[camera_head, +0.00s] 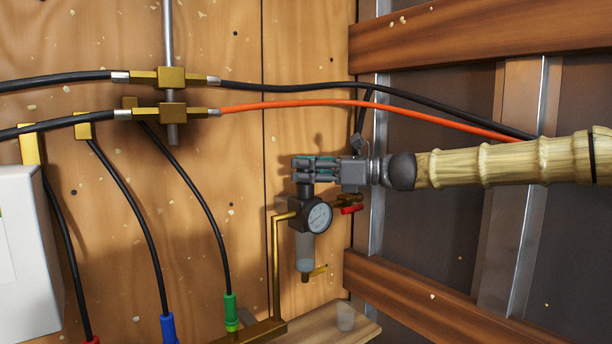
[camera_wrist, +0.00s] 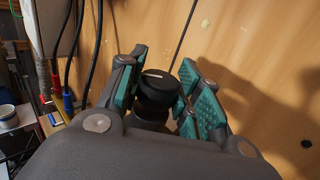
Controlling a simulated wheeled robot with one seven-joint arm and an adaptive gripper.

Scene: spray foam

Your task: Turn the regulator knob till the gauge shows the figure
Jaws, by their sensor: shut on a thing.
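The regulator is mounted low on the wooden wall, with a round pale gauge (camera_head: 320,218) on its front and a clear bowl (camera_head: 304,252) below. The gauge needle is too small to read. My gripper (camera_head: 305,168) reaches in from the right and is shut on the regulator knob at the top of the regulator. In the wrist view the black knob (camera_wrist: 158,88) with a pale mark on its top sits between the teal-padded fingers of my gripper (camera_wrist: 160,92). In the head view the fingers largely hide the knob.
A red-handled valve (camera_head: 352,209) is just right of the gauge, below my gripper. Black hoses and an orange hose (camera_head: 350,103) run above my arm. A brass pipe (camera_head: 275,265) stands left of the regulator. A small shelf (camera_head: 320,326) with a clear cup (camera_head: 345,315) is below.

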